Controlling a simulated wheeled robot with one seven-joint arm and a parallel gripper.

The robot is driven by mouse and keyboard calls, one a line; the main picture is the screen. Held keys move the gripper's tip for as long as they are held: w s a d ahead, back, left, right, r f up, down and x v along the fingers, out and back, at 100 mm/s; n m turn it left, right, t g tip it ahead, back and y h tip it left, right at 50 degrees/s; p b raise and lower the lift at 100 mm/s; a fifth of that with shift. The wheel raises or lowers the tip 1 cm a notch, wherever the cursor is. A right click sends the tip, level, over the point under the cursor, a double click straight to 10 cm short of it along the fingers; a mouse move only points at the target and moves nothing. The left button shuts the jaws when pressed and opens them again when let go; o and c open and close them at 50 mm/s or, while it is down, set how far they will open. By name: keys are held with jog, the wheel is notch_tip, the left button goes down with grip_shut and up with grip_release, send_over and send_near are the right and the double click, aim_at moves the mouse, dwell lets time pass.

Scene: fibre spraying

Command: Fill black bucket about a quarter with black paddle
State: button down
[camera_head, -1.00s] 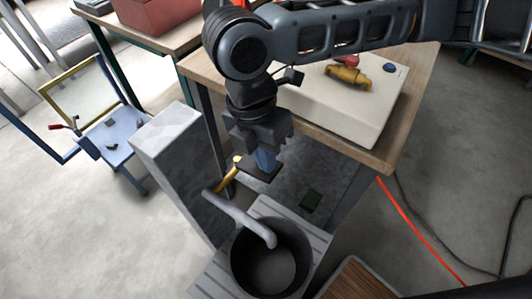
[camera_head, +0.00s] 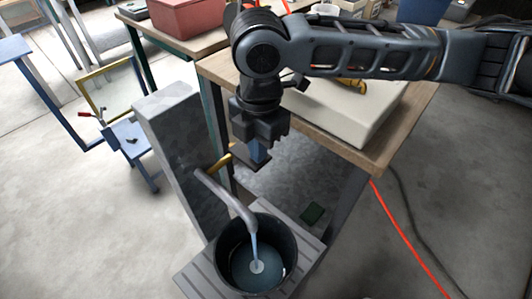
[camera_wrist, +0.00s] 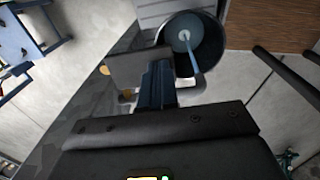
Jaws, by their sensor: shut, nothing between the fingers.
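The black bucket (camera_head: 222,262) stands upright under a grey curved spout (camera_head: 232,198). A pale stream (camera_head: 254,245) runs from the spout into it, and bluish water (camera_head: 272,272) covers the bottom; its exact depth is hard to tell. The bucket also shows in the wrist view (camera_wrist: 213,50). A gold stem (camera_head: 221,164) rises by the spout, and a black flat paddle (camera_head: 246,161) lies beside it; the paddle also shows in the wrist view (camera_wrist: 138,68). My gripper (camera_head: 258,153) is shut and empty, its blue fingers pointing down at the paddle, apparently touching it.
A grey block (camera_head: 168,130) stands left of the spout. A wooden table (camera_head: 375,158) with a cream case (camera_head: 335,112) is behind and right of my gripper. The bucket sits on a slatted grey platform (camera_head: 195,278). A red cable (camera_head: 410,245) crosses the floor.

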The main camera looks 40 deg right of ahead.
jog(key=shift+s+f, duration=0.15)
jog(key=shift+f, duration=0.15)
jog(key=shift+s+f+t+b, duration=0.1)
jog(key=shift+f+t+b, duration=0.4)
jog(key=shift+t+b, duration=0.6)
jog(key=shift+y+b, duration=0.3)
jog(key=shift+b, duration=0.15)
jog(key=shift+s, duration=0.1)
jog(key=shift+f, duration=0.1)
dwell(4.6)
